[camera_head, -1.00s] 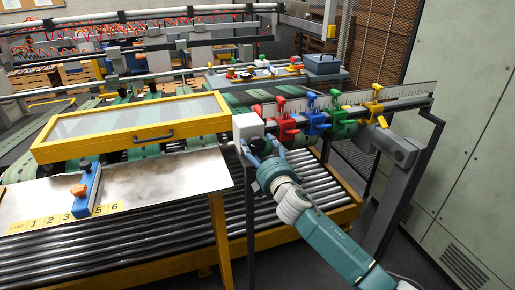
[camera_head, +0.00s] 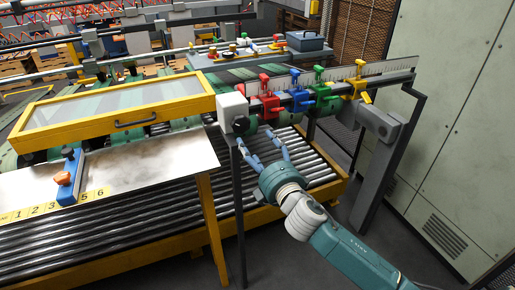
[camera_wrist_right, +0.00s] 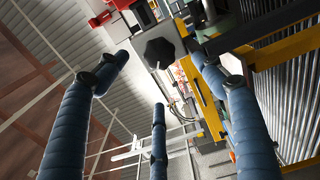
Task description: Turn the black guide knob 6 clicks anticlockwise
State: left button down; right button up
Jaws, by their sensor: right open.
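The black guide knob (camera_head: 241,124) sits on the front of a white box (camera_head: 232,107) at the left end of the guide rail. In the right wrist view the knob (camera_wrist_right: 160,52) is a dark, faceted disc facing the camera. My right gripper (camera_head: 261,146) is open and empty, below and slightly right of the knob in the head view. In the wrist view its blue fingers (camera_wrist_right: 159,72) are spread, with the knob between and beyond the two upper tips; no finger appears to touch it. My left gripper is not in view.
Red (camera_head: 269,97), blue (camera_head: 297,96), green (camera_head: 323,94) and yellow (camera_head: 360,84) guide clamps line the rail. A yellow-framed cover (camera_head: 120,110) and a metal table (camera_head: 150,157) lie left. Rollers (camera_head: 310,160) run beneath. A grey-green cabinet (camera_head: 455,120) stands right.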

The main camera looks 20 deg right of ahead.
aim_at(242, 125)
jog(key=shift+s, duration=0.1)
jog(key=w+m+b, duration=0.1)
jog(key=w+m, duration=0.3)
jog(key=m, duration=0.2)
jog(key=w+m+b, duration=0.2)
jog(key=w+m, duration=0.2)
jog(key=m, duration=0.2)
jog(key=w+m+b, duration=0.1)
jog(key=w+m, duration=0.3)
jog(key=m, duration=0.2)
jog(key=shift+w+a+r, duration=0.25)
jog(key=shift+w+a, duration=0.1)
jog(key=shift+w, duration=0.05)
jog(key=c, duration=1.2)
jog(key=shift+o, duration=0.2)
jog(key=n, duration=0.2)
jog(key=shift+r+n, duration=0.2)
jog(key=shift+n, duration=1.3)
